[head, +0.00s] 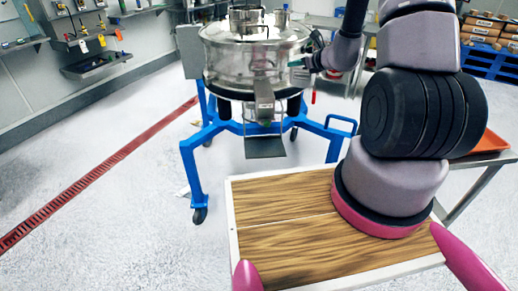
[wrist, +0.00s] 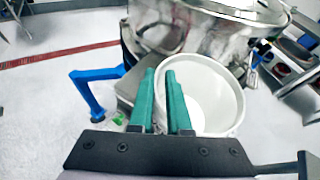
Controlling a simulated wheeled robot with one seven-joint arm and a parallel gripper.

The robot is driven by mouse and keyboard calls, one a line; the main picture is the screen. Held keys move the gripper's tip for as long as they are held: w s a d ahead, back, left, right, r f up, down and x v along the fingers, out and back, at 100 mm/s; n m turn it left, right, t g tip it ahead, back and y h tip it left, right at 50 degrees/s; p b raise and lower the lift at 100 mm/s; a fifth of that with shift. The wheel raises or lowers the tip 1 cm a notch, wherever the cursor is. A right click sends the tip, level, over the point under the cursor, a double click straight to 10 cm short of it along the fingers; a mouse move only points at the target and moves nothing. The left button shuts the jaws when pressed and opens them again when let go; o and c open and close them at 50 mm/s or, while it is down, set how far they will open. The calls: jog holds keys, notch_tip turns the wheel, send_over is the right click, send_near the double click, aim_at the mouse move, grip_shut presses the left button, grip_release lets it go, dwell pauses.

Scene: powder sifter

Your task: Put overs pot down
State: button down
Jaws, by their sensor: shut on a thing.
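The white overs pot (wrist: 215,100) shows in the wrist view, open at the top, with its inside visible and no contents that I can make out. My gripper (wrist: 161,74) has green fingers and is shut on the left side of the pot's rim. One finger lies over the pot's inside and the other outside it. The pot is close beside the steel sifter (wrist: 205,25). What is under the pot is hidden. In the head view the sifter (head: 255,55) stands on a blue wheeled frame (head: 215,130).
A grey plate (head: 265,147) sits low under the sifter's front spout (head: 264,98). An orange tray (head: 490,141) rests on a metal table at the right. The floor at left is clear, crossed by a red drain strip (head: 95,175).

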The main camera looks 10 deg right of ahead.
jog(key=s+f+n+g+y, duration=0.1)
jog(key=s+f, duration=0.2)
jog(key=f, duration=0.8)
jog(key=s+a+f+n+y, duration=0.1)
jog(key=s+f, duration=0.2)
jog(key=f, duration=0.7)
jog(key=s+f+n+g+y, duration=0.1)
jog(key=s+f, duration=0.3)
jog(key=f, duration=0.7)
jog(key=r+x, duration=0.1)
jog(key=x, duration=0.5)
jog(key=a+r+x, duration=0.1)
jog(key=x, duration=0.5)
jog(key=w+r+x, duration=0.1)
jog(key=x, duration=0.5)
jog(key=shift+a+r, duration=0.25)
jog(key=shift+r, duration=0.15)
jog(key=shift+y, duration=0.3)
jog(key=c, duration=0.9)
grip_release()
jog(key=shift+o, duration=0.2)
